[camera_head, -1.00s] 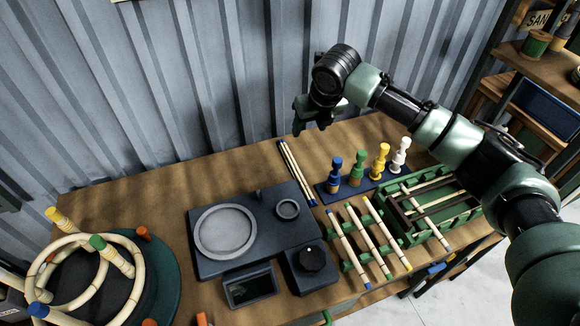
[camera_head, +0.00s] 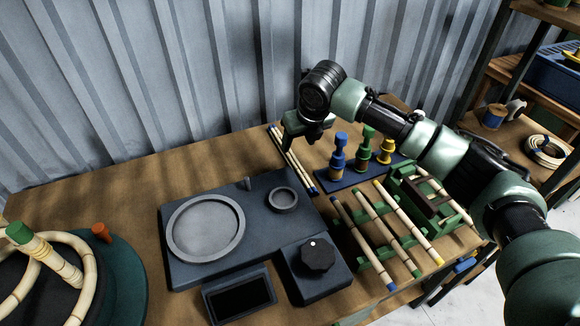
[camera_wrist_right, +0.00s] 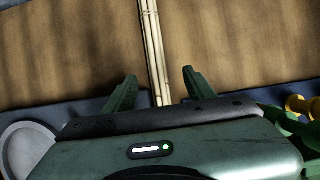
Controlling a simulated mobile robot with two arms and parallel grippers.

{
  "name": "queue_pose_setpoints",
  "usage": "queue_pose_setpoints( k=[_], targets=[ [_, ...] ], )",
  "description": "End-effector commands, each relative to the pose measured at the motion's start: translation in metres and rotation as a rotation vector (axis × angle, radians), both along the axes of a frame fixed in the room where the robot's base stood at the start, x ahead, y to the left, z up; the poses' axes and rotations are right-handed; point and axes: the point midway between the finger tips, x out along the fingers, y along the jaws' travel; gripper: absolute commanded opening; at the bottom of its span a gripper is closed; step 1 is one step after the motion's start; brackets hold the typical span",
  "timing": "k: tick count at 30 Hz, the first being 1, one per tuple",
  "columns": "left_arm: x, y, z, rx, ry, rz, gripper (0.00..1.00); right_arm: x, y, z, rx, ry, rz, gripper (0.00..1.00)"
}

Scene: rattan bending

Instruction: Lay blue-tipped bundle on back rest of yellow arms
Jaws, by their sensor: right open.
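The blue-tipped bundle (camera_head: 283,156), several thin pale sticks with blue near ends, lies on the table behind the dark blue appliance. My right gripper (camera_head: 303,134) is just above the bundle. In the right wrist view its fingers (camera_wrist_right: 160,78) are open, one on each side of the bundle (camera_wrist_right: 153,38); I cannot tell the height gap. A yellow-tipped pale rod (camera_head: 408,222) lies on a green rack beside green-tipped (camera_head: 387,232) and blue-tipped (camera_head: 358,240) rods. I cannot tell which part is the back rest of yellow arms. My left gripper is not in view.
The dark blue appliance (camera_head: 180,275) with a round plate and knob fills the middle. Blue, green and yellow pegs stand on a blue base (camera_head: 327,178). A ringed rattan frame (camera_head: 85,290) stands at left. The back left table is clear.

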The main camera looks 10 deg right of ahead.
Motion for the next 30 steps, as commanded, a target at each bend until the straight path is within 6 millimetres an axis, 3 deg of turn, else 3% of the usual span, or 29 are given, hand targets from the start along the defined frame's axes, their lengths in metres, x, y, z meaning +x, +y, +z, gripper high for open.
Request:
queue_pose_setpoints(
  k=[16,26,30],
  targets=[
    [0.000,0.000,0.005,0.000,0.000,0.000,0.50,0.026,0.012,-0.062,0.000,0.003,-0.001,0.55],
    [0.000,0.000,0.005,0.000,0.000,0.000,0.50,0.029,0.012,-0.069,-0.001,0.001,0.001,0.55],
    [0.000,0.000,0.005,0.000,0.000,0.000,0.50,0.029,0.012,-0.069,-0.001,0.001,0.001,0.19]
  ],
)
